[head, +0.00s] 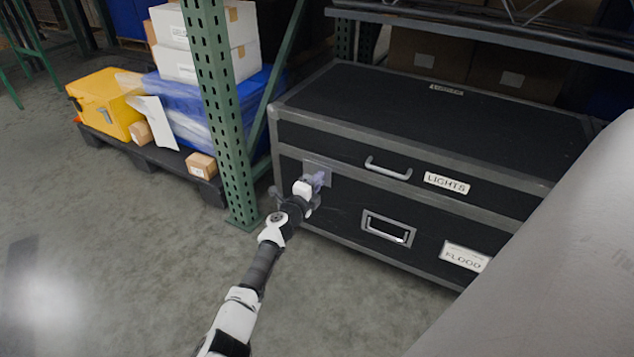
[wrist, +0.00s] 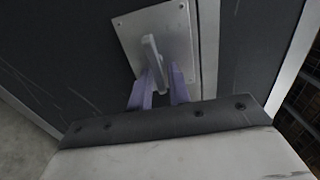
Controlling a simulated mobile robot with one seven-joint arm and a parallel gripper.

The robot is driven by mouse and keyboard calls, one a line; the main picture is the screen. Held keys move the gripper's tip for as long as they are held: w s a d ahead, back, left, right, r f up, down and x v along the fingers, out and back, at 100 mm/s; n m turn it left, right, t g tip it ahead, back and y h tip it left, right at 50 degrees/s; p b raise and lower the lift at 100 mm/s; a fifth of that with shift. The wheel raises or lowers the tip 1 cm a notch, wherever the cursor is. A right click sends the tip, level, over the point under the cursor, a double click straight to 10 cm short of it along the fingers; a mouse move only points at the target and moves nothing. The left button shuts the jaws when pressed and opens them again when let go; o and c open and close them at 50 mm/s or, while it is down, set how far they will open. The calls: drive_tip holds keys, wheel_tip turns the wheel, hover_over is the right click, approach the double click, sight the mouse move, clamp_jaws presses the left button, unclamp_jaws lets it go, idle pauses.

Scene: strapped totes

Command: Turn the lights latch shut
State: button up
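The black case labelled LIGHTS (head: 330,187) stands on the floor under a rack shelf, its lid down. Its latch is a square metal plate (wrist: 172,28) with a grey turning lever (wrist: 154,60) on the front near the left end. In the head view the plate (head: 318,168) is partly covered by my gripper (head: 320,181). In the wrist view my gripper's purple fingers (wrist: 162,90) stand apart, one on each side of the lever's near end. A gap seems to show beside the lever; contact is hard to judge. The lever is tilted slightly against the plate's edges.
A handle (head: 388,170) and a recessed handle (head: 388,231) are on the case front, right of the latch. A green rack post (head: 222,115) stands left of the case. A pallet (head: 150,155) with boxes is further left. The floor in front is clear.

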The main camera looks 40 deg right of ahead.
drive_tip(key=shift+o, duration=0.8)
drive_tip(key=shift+a, duration=0.15)
drive_tip(key=shift+s+a+r+p, duration=0.1)
drive_tip(key=shift+a+p, duration=0.25)
drive_tip(key=p+v, duration=0.5)
drive_tip(key=v, duration=0.8)
drive_tip(key=shift+p, duration=0.4)
drive_tip(key=shift+s+d, duration=0.1)
